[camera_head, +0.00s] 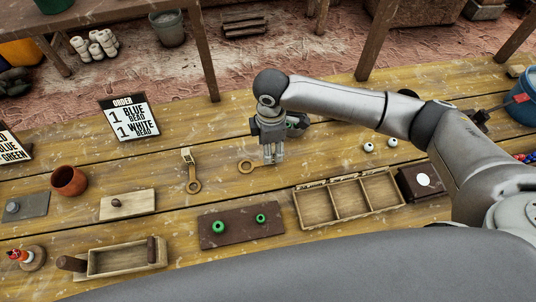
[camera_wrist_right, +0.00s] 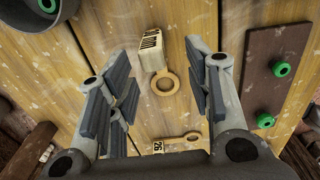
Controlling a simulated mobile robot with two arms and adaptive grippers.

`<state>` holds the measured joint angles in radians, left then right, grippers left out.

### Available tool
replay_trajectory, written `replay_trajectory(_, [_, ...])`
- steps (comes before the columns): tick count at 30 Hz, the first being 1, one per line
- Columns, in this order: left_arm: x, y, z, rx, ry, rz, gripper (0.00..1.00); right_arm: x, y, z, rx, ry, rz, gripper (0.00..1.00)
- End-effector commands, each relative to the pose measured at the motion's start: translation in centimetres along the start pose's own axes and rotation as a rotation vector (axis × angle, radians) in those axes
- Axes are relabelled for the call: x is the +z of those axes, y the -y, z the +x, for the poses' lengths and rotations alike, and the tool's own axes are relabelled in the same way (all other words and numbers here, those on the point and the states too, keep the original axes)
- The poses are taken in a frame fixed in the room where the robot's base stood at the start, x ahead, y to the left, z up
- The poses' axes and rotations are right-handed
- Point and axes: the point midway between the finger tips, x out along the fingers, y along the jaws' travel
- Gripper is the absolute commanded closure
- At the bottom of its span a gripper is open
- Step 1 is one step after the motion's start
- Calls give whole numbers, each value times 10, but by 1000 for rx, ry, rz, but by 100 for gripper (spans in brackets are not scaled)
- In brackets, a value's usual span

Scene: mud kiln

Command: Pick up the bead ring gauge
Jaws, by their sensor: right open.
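Two ring gauges lie on the wooden table. One ring gauge (camera_head: 247,166) has its ring to the left of my right gripper, and its other end is hidden behind the gripper. In the wrist view its tan ring (camera_wrist_right: 165,84) and pale lettered block (camera_wrist_right: 152,50) show between my fingers, untouched. The other ring gauge (camera_head: 193,185) lies further left with its ring toward me; it also shows low in the wrist view (camera_wrist_right: 192,136). My right gripper (camera_head: 274,159) points down, open and empty, above the first gauge. My left gripper is out of view.
A dark board (camera_head: 240,237) with two green beads lies nearer me. A three-part wooden tray (camera_head: 298,208) is to its right, with two white beads (camera_head: 368,147) behind. An order card (camera_head: 129,118) stands at the back left, and a clay cup (camera_head: 69,181) at left.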

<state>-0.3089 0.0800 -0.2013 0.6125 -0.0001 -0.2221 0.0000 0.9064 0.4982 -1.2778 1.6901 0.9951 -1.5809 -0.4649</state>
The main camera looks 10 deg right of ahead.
Motion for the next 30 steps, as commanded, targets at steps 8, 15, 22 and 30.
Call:
replay_trajectory(8, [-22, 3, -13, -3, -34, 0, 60, -3, -6, 34, -4, 2, 1, 54])
replay_trajectory(15, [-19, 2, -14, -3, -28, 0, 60, -3, -6, 49, 1, 0, -1, 54])
replay_trajectory(22, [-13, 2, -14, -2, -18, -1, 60, -3, -6, 49, 0, 0, -1, 65])
replay_trajectory(30, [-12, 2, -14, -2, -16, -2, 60, -3, -6, 49, 0, 0, -1, 100])
